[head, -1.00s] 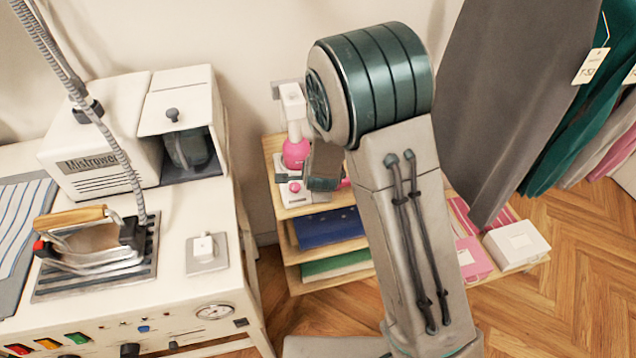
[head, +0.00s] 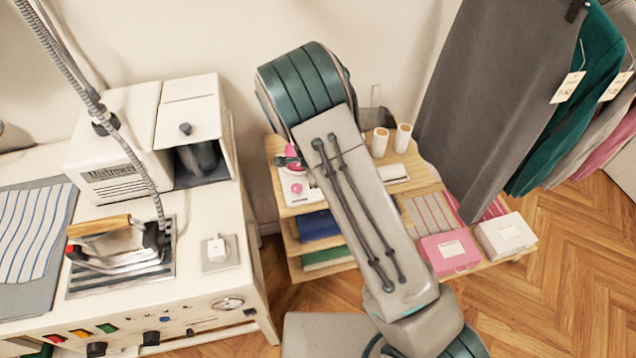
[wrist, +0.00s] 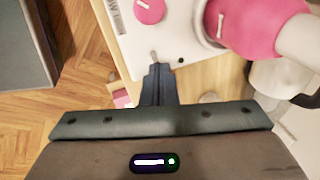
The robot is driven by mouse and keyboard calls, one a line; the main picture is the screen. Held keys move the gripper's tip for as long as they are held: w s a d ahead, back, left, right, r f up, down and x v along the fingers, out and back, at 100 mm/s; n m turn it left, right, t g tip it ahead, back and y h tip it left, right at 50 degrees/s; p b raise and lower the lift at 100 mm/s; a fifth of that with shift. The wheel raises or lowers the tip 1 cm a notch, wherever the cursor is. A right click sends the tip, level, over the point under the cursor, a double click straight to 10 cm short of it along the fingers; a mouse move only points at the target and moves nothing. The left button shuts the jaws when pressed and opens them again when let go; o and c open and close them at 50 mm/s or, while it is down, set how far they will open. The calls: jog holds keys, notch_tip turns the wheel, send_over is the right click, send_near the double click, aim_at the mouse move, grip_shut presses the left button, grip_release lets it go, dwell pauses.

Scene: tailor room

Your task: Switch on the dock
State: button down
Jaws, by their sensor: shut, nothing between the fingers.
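The dock (head: 293,199) is a white base with a round pink button, standing on the wooden shelf behind my arm in the head view. In the wrist view its white top (wrist: 130,45) shows with a round pink button (wrist: 150,11) and a small pale peg or lever. A pink and white body (wrist: 262,22) rises at the upper right. My gripper (wrist: 158,70) is shut and empty, its tips over the dock's edge, right by the small lever. I cannot tell whether they touch. My arm hides part of the dock in the head view.
The ironing station (head: 190,300) with its iron (head: 120,245) stands at the left. Two cream spools (head: 391,140), a pink box (head: 450,252) and a white box (head: 505,236) are on the shelf unit. Garments (head: 490,90) hang at the right.

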jog(key=shift+w+r+p, duration=0.1)
jog(key=shift+w+p, duration=0.15)
jog(key=shift+p, duration=0.25)
jog(key=shift+w+a, duration=0.2)
jog(key=shift+w, duration=0.15)
jog(key=shift+r+p, duration=0.75)
jog(key=w+a+p+v, duration=0.1)
jog(key=w+v, duration=0.1)
jog(key=v, duration=1.1)
jog(key=shift+r+p, duration=0.3)
jog(key=shift+r, duration=0.15)
jog(key=shift+s, duration=0.1)
